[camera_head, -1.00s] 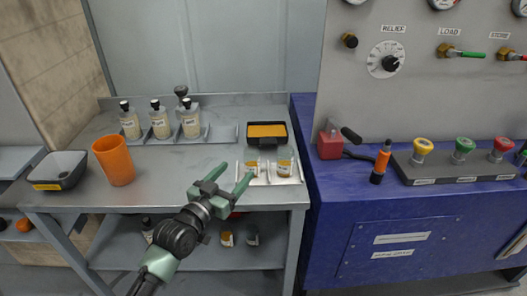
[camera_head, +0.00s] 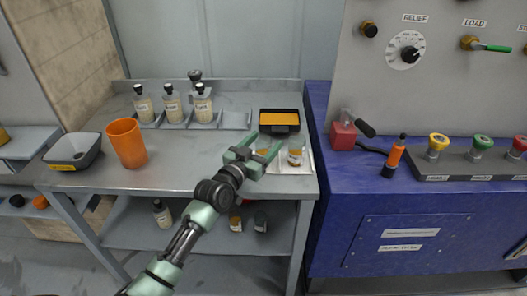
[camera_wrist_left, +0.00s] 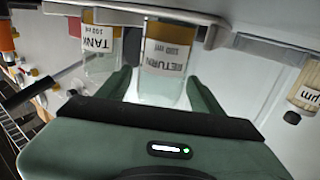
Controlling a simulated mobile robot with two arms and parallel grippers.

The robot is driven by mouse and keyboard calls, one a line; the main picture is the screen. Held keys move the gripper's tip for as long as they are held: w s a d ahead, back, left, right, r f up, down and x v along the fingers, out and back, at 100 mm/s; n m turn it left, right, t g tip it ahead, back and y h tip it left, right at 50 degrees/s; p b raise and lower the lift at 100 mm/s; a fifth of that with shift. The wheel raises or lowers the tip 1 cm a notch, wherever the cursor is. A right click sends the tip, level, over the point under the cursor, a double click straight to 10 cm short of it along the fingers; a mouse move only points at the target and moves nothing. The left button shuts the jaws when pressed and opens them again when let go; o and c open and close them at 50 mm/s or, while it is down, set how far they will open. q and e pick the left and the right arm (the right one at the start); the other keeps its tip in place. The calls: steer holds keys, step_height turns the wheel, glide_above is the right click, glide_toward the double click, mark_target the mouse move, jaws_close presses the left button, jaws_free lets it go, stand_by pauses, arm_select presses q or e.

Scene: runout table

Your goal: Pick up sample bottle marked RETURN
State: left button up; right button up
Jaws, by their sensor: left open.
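The sample bottle marked RETURN (camera_wrist_left: 166,58) shows upside down in the left wrist view, with amber liquid and a white label. My left gripper (camera_head: 267,146) is open, and its two fingers lie on either side of this bottle. In the head view the RETURN bottle (camera_head: 264,148) is partly hidden by the gripper. The bottle marked TANK (camera_wrist_left: 100,50) stands beside it, outside the fingers; in the head view it is the right-hand bottle (camera_head: 296,154). Both stand on a white tray (camera_head: 306,168). Whether the fingers touch the bottle cannot be told. My right gripper is out of view.
A black box with an orange top (camera_head: 279,121) stands just behind the bottles. Several capped bottles stand in a grey rack (camera_head: 234,120). An orange cup (camera_head: 127,143) and grey bin (camera_head: 74,150) are at left. The blue bench (camera_head: 385,220) adjoins the right side.

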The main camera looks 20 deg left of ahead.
arm_select(q)
steer(key=c, duration=1.3)
steer(key=shift+c, duration=0.7)
steer(key=shift+r, duration=0.1)
